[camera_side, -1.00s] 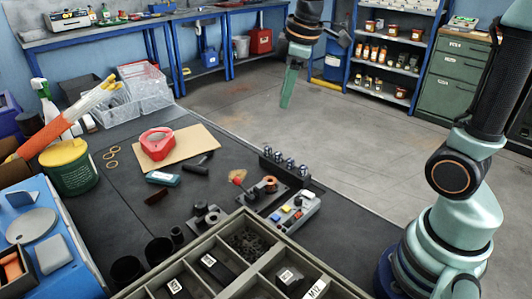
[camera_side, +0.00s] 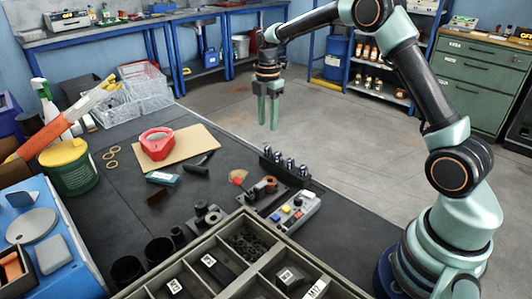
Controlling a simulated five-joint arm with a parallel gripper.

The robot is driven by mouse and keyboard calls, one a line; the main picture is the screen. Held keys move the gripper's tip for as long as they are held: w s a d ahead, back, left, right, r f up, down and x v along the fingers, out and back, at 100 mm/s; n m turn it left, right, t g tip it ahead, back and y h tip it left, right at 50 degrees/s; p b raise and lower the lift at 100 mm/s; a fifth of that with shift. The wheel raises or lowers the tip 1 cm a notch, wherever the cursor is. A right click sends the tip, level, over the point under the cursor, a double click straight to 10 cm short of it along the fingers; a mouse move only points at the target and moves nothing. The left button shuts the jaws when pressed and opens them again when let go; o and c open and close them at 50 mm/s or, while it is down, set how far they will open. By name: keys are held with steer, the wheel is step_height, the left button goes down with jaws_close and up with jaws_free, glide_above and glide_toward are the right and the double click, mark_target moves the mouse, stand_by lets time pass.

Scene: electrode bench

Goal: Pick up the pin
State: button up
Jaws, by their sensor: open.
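My gripper (camera_side: 268,126) hangs in the air with its two green fingers pointing down, parted and empty. In the picture it is above the far right edge of the dark bench. A dark block (camera_side: 284,168) near that edge holds several short upright metal pieces with shiny tops. They look pin-like, but I cannot tell which one is the pin. In the picture, my gripper is above this block and slightly to its left, clearly apart from it.
A button box (camera_side: 296,212) and a small fixture with a red knob (camera_side: 238,181) stand just in front of the block. A compartment tray (camera_side: 205,240) fills the front.

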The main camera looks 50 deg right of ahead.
mark_target(268, 148)
step_height(268, 148, down, 9)
steer(key=shift+f, duration=0.1)
jaws_close()
stand_by(0.4)
